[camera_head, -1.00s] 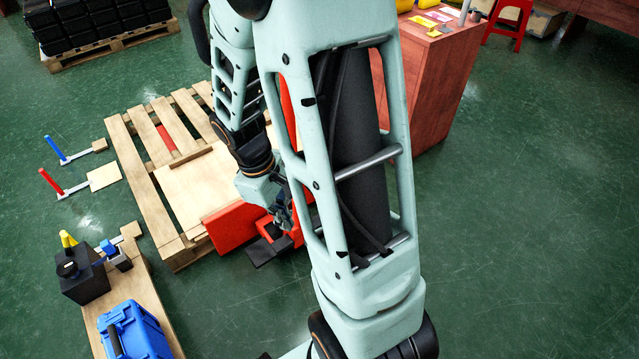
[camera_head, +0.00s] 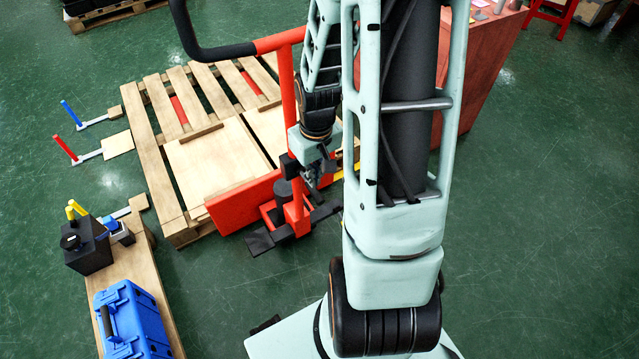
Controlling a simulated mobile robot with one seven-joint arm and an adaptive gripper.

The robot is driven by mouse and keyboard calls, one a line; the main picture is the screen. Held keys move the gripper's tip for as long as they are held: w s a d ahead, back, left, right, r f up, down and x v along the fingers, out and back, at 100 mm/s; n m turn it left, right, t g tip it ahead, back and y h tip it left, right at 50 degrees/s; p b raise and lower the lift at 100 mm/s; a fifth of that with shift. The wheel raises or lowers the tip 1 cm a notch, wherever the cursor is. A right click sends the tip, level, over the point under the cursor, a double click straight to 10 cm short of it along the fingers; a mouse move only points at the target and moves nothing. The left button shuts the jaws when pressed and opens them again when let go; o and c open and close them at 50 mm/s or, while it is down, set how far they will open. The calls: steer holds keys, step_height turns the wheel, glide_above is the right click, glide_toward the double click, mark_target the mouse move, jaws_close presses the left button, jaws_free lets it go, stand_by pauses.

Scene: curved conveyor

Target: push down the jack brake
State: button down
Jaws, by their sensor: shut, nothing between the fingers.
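The red pallet jack stands at the near side of the wooden pallet, its red upright (camera_head: 288,100) rising to a black handle (camera_head: 215,48). At its base are black foot pieces, one at the left (camera_head: 265,241) and one at the right (camera_head: 326,211); I cannot tell for sure which is the brake. My gripper (camera_head: 314,190) is shut and empty, pointing down just right of the upright, above the right foot piece. Whether it touches the jack or the foot piece is not clear. My arm hides part of the jack's right side.
The wooden pallet (camera_head: 150,165) lies behind the jack. A blue case (camera_head: 135,318) and a black box (camera_head: 84,248) sit on a wooden board at lower left. A red-brown cabinet (camera_head: 484,60) stands behind my arm at right. Green floor is clear at right.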

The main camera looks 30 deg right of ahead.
mark_target(318, 194)
steer(key=shift+w+d+m, duration=0.3)
steer(key=shift+w+d, duration=0.05)
steer(key=shift+d, duration=0.35)
steer(key=shift+f, duration=0.1)
steer(key=f+b, duration=0.6)
steer(key=f, duration=0.1)
steer(key=shift+w, duration=0.35)
step_height(318, 194, down, 3)
steer(key=shift+r+b, duration=0.2)
steer(key=shift+b, duration=0.95)
steer(key=shift+s+r+p, duration=0.5)
steer(key=shift+s+p, duration=0.1)
steer(key=shift+s, duration=0.35)
steer(key=shift+s+r+p, duration=0.2)
steer(key=shift+s+p, duration=0.1)
steer(key=shift+s, duration=0.3)
